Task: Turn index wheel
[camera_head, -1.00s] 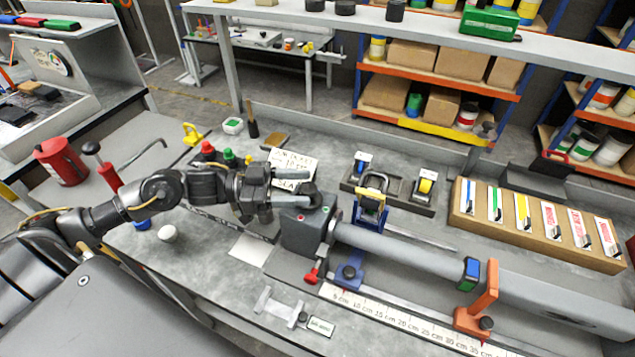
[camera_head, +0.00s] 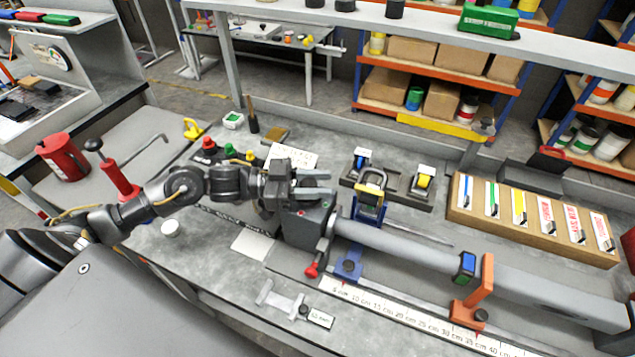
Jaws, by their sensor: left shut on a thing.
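My left gripper (camera_head: 320,185) comes in from the left, its two grey fingers pointing right over the top of a dark grey headstock box (camera_head: 303,226). The fingers are shut on the dark index wheel (camera_head: 310,184) on top of this box. The fingers and wrist cover most of the wheel, so its markings cannot be read. A long grey tube (camera_head: 400,248) runs from the box to the right. A red-knobbed lever (camera_head: 312,268) sits at the box's front corner. My right gripper is not in view.
A blue clamp (camera_head: 369,205) stands at the tube just right of the box. An orange stop (camera_head: 474,295) stands by the ruler (camera_head: 400,317) farther right.

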